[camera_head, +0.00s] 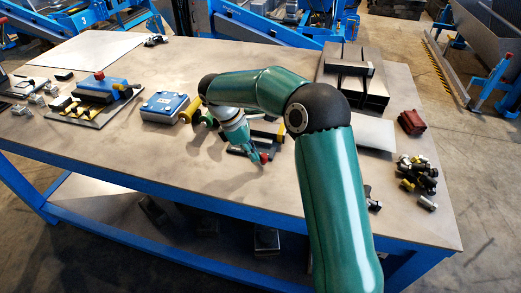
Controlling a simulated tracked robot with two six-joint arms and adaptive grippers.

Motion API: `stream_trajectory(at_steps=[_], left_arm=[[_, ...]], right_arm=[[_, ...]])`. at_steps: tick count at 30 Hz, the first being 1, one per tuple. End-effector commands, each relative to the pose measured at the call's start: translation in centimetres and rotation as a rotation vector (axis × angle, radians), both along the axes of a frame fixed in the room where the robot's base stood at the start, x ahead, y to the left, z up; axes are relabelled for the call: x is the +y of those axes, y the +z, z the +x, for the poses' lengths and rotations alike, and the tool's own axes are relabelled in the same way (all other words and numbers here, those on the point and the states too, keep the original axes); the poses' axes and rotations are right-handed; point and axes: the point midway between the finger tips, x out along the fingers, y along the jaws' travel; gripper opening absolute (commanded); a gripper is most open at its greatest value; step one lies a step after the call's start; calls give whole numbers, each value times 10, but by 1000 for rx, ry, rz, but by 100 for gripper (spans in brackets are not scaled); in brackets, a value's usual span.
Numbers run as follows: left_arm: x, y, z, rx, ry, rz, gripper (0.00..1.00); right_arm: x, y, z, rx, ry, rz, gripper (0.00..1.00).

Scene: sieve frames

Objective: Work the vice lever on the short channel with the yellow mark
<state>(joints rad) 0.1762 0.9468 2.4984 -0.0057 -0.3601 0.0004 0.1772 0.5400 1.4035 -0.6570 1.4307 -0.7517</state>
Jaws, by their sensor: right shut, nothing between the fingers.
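My right gripper (255,156) reaches down behind my green right arm, low over the middle of the table (160,180). It is shut with nothing in it. A small red end (264,157), perhaps a lever knob, shows right at the fingertips; I cannot tell whether they touch. Just behind is a low dark piece with a yellow part (265,134), partly hidden by my arm; it may be the short channel. A blue vice-like device (103,89) with a red knob and a yellow part sits on a plate at left. My left gripper is not in view.
A blue box (165,107) with yellow and green rollers beside it stands left of my gripper. Dark metal channels (352,70) are stacked at the back right. A red block (411,122) and several loose fittings (418,175) lie at right. The front left tabletop is clear.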

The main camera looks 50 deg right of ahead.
Motion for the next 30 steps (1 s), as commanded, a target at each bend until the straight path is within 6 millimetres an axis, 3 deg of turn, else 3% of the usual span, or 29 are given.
stream_trajectory(at_steps=[17,26,30], left_arm=[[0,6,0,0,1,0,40],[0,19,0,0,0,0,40],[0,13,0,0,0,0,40]], right_arm=[[-2,0,0,2,40,-1,0],[27,1,14,2,41,0,0],[38,25,22,-7,40,0,0]])
